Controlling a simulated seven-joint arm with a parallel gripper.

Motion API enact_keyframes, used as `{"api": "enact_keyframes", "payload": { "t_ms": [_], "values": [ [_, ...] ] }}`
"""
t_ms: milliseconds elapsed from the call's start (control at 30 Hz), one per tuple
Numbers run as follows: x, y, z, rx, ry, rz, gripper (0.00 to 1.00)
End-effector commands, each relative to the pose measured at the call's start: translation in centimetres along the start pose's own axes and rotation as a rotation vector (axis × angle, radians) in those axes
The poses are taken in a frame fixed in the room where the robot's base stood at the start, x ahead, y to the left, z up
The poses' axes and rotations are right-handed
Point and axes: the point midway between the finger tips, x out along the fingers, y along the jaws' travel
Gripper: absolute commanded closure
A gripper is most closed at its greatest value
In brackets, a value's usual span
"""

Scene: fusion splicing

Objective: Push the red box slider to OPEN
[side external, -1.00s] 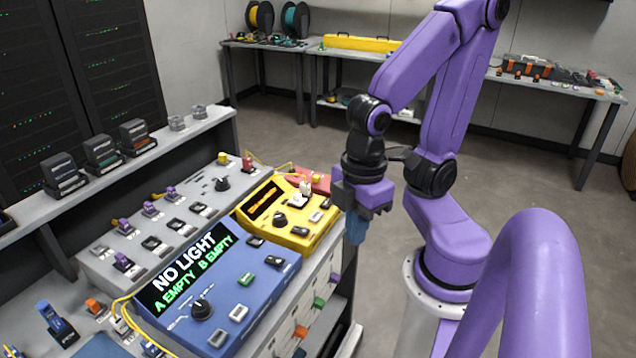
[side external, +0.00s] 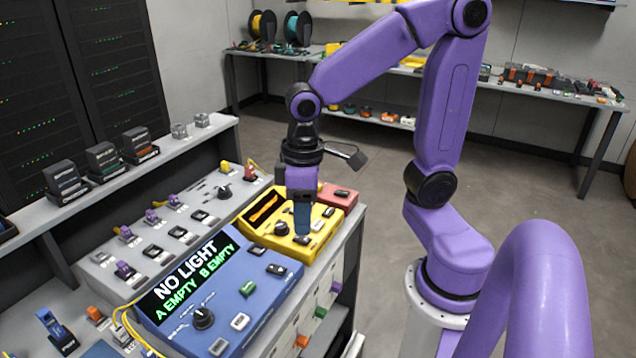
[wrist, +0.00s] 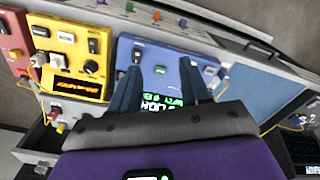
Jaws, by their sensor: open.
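The red box (side external: 338,196) sits behind the yellow box at the back right of the bench in the side view, with a dark control (side external: 343,193) on its top. I cannot read any OPEN mark on it. In the wrist view only part of the red box (wrist: 11,42) shows, at the far left edge. My gripper (side external: 301,224) points down and appears in front of the yellow box in the side view, left of the red box. In the wrist view the fingers (wrist: 160,85) are apart with nothing between them, over the blue box in the picture.
The yellow box (side external: 262,228), with a knob and switches, stands beside the red box. The blue box (side external: 262,308) has a screen (side external: 190,283) reading NO LIGHT, A EMPTY, B EMPTY. A grey panel with switches lies to the left. Open floor lies right of the bench.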

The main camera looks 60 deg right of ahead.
Motion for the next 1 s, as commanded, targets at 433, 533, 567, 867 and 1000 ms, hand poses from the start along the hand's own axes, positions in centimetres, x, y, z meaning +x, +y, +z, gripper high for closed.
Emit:
{"api": "enact_keyframes", "payload": {
  "t_ms": [433,533,567,867,1000],
  "values": [
    [0.0,15.1,-7.9,0.840,-0.007,0.013,0.53],
    [0.2,19.3,-8.2,1.026,-0.007,0.016,0.53],
    [0.3,20.6,-8.2,1.083,-0.007,0.016,0.53],
    [1.5,33.7,-4.7,1.637,-0.008,0.023,0.53],
    [2.1,38.5,-1.7,1.852,-0.009,0.024,0.53]
  ]
}}
